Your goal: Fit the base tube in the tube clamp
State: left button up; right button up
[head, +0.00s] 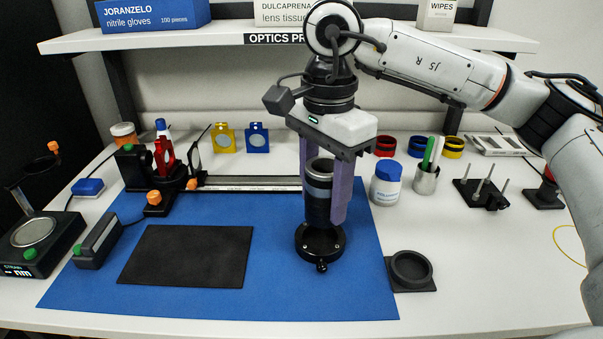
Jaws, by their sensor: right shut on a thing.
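The base tube (318,195), black with a silver band near its top, is upright between the purple fingers of my right gripper (325,195). My right gripper points straight down and is shut on the tube. Directly below is the tube clamp (320,244), a round black base with a small knob at its front, on the blue mat. The tube's lower end meets the clamp's collar in the picture. I cannot tell how deep it sits in it. My left gripper is not in view.
A black ring holder (410,268) stands empty at the right of the blue mat (300,295). A black pad (187,255) lies on the mat's left. A rail (250,184) runs behind. A white jar (386,185) and a metal cup (426,180) stand right of the gripper.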

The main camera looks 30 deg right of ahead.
jog(key=shift+w+d+r+m, duration=0.15)
jog(key=shift+w+d+m, duration=0.05)
jog(key=shift+w+m, duration=0.25)
jog(key=shift+w+r+m, duration=0.1)
jog(key=shift+w+m, duration=0.05)
jog(key=shift+m, duration=0.1)
jog(key=shift+d, duration=0.1)
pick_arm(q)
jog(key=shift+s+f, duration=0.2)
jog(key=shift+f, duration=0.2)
pick_arm(e)
jog(key=shift+s, duration=0.2)
jog(key=shift+f+b, duration=1)
jog(key=shift+f, duration=0.1)
jog(key=shift+f+b, duration=0.95)
jog(key=shift+f, duration=0.3)
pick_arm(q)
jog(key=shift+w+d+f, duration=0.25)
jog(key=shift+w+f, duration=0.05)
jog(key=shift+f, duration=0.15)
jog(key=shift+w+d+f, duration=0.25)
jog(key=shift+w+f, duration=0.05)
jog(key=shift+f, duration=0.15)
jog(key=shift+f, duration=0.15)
pick_arm(e)
jog(key=shift+f, duration=0.1)
